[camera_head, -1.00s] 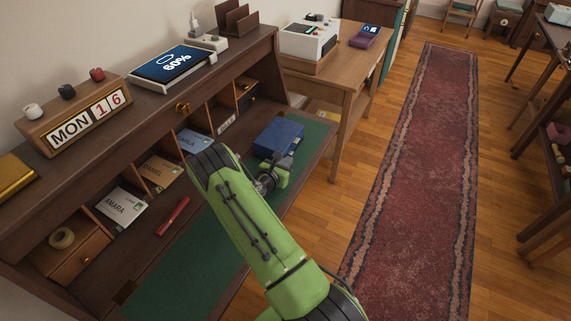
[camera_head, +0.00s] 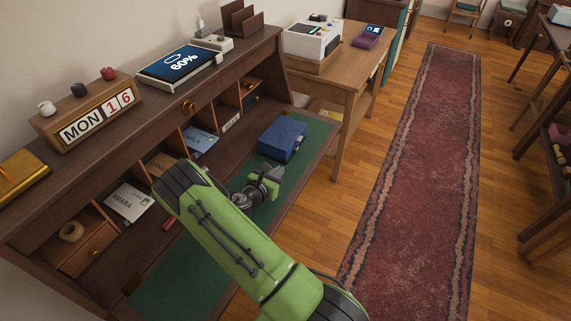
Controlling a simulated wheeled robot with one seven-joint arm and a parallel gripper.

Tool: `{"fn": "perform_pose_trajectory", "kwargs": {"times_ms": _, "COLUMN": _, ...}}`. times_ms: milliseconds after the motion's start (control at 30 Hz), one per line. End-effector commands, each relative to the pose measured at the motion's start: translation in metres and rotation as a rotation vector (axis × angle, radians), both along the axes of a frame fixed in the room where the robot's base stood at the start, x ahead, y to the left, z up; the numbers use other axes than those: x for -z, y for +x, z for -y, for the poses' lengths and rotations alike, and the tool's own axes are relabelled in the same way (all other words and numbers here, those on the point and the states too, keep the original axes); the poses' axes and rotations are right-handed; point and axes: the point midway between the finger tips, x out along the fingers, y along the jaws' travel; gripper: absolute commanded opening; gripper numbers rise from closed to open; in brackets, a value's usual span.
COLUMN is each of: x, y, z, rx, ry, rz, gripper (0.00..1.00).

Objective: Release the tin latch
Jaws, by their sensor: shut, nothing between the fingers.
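The blue tin (camera_head: 283,138) sits shut on the green desktop, towards its far right end. Its latch is too small to make out. My gripper (camera_head: 274,172) is just below the tin in the picture, close to its near side. It is shut and empty. I cannot tell whether the fingertips touch the tin. My green arm reaches up from the bottom and hides part of the desktop.
The desk's pigeonholes hold name-marked envelopes (camera_head: 130,203) and a tape roll (camera_head: 72,231). A red pen (camera_head: 172,222) is partly hidden by my arm. A calendar (camera_head: 88,122) and a tablet (camera_head: 183,62) stand on top. The rug (camera_head: 420,180) is clear.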

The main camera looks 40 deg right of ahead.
Motion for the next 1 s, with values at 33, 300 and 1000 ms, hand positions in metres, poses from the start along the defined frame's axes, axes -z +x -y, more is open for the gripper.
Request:
{"fn": "perform_pose_trajectory", "kwargs": {"times_ms": 33, "x": -0.005, "y": -0.002, "z": -0.011, "rx": -0.005, "ry": 0.0, "rz": -0.003, "gripper": 0.0}}
{"fn": "perform_pose_trajectory", "kwargs": {"times_ms": 300, "x": -0.012, "y": -0.012, "z": -0.034, "rx": 0.0, "ry": -0.001, "rz": 0.001, "gripper": 0.0}}
{"fn": "perform_pose_trajectory", "kwargs": {"times_ms": 1000, "x": -0.057, "y": -0.022, "z": -0.041, "rx": 0.207, "ry": 0.223, "rz": 0.263, "gripper": 0.0}}
